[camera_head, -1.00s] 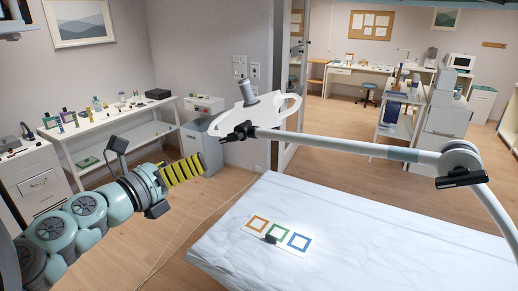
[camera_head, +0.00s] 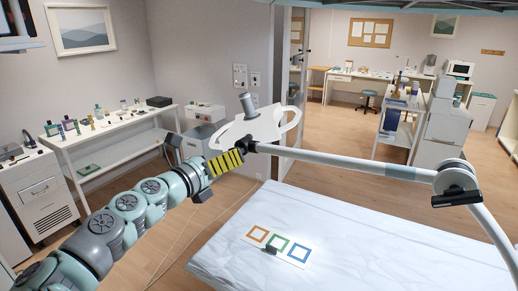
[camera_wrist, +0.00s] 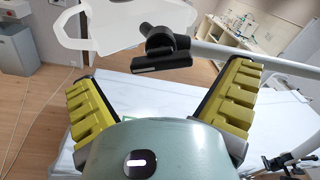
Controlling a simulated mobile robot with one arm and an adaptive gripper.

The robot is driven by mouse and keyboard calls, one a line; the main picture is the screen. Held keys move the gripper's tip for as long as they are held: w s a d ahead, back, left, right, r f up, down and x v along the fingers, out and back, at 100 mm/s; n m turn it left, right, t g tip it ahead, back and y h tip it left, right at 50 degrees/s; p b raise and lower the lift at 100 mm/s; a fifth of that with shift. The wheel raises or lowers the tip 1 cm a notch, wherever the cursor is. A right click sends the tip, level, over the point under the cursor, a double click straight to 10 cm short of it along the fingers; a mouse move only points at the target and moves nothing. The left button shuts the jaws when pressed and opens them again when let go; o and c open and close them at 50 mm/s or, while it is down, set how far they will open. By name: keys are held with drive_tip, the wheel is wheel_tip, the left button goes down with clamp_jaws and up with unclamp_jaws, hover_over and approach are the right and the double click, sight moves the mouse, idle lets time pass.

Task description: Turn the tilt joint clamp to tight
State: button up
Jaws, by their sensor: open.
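The tilt joint clamp is a black knob with a flat dark bar; it shows between my fingers in the wrist view (camera_wrist: 160,62), at the joint where the pale lamp head (camera_head: 250,125) meets the white support arm (camera_head: 340,162). In the head view the dark joint (camera_head: 247,147) is partly covered by my gripper (camera_head: 228,160). My gripper, with yellow ribbed fingers, is open and empty. In the wrist view its fingers (camera_wrist: 160,80) are spread wide on either side of the clamp's bar, which looks slightly beyond the tips. I cannot tell whether anything touches.
A second joint with a black lever (camera_head: 457,198) is at the support arm's right end. A white-covered couch (camera_head: 350,225) lies below, bearing a card with three coloured squares (camera_head: 278,246). A side table (camera_head: 130,140) with bottles stands at left.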

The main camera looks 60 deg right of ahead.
drive_tip(key=shift+s+d+f+p, duration=0.15)
drive_tip(key=shift+d+p, duration=0.45)
drive_tip(key=shift+d, duration=1.25)
drive_tip(key=c, duration=1.1)
